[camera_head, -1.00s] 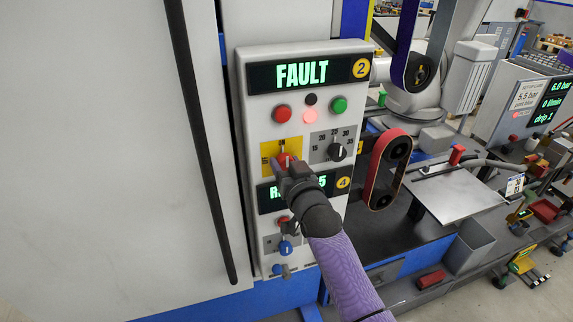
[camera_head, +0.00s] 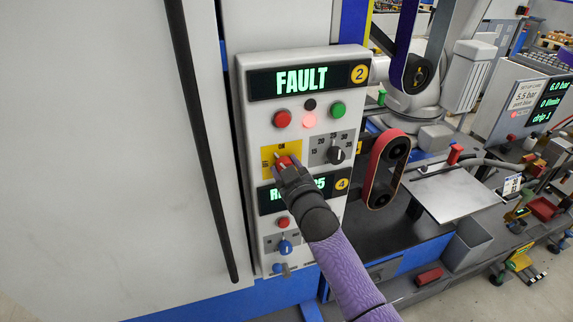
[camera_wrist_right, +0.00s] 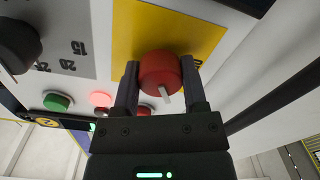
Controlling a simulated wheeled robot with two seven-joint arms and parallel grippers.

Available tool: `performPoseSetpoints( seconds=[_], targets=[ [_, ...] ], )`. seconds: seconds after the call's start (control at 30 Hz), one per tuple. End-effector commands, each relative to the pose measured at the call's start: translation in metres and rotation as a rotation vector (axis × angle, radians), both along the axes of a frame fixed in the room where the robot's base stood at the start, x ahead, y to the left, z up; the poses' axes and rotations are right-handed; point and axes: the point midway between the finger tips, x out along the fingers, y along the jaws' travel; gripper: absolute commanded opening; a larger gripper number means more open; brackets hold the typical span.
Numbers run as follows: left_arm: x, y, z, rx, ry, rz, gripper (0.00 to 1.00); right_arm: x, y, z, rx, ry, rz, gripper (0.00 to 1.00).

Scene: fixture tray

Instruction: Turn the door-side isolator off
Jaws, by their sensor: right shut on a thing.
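The isolator is a red rotary knob on a yellow plate (camera_head: 267,152) on the upper panel, beside the door. The plate has one label above the knob, reading ON, and another at its left. My right gripper (camera_head: 285,165) is shut on the red knob. In the right wrist view the two fingers stand on either side of the red knob (camera_wrist_right: 159,72), and a white pointer mark shows on it. I cannot tell exactly which label the pointer faces. My left gripper is not in view.
The panel above reads FAULT (camera_head: 302,80), with red, black and green buttons and a lit red lamp (camera_head: 309,120). A black selector dial (camera_head: 335,155) is close at the right. A lower panel has a red button (camera_head: 284,223) and blue knob (camera_head: 286,247). A long black door handle (camera_head: 200,130) is left.

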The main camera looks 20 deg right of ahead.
Motion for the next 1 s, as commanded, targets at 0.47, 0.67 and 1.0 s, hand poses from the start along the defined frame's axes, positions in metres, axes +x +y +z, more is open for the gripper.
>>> performPoseSetpoints(
  seconds=[0.47, 0.67, 1.0],
  targets=[
    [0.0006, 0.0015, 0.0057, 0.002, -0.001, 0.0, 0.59, -0.0002, 0.0, -0.0005, -0.45, -0.014, 0.001, 0.0],
    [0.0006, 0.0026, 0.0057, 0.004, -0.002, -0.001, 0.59, -0.0002, 0.0002, -0.0008, -0.633, -0.019, 0.001, 0.0],
    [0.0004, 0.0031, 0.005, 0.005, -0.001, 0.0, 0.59, -0.0002, 0.0001, -0.0009, -0.878, -0.028, 0.001, 0.0]
  ],
)
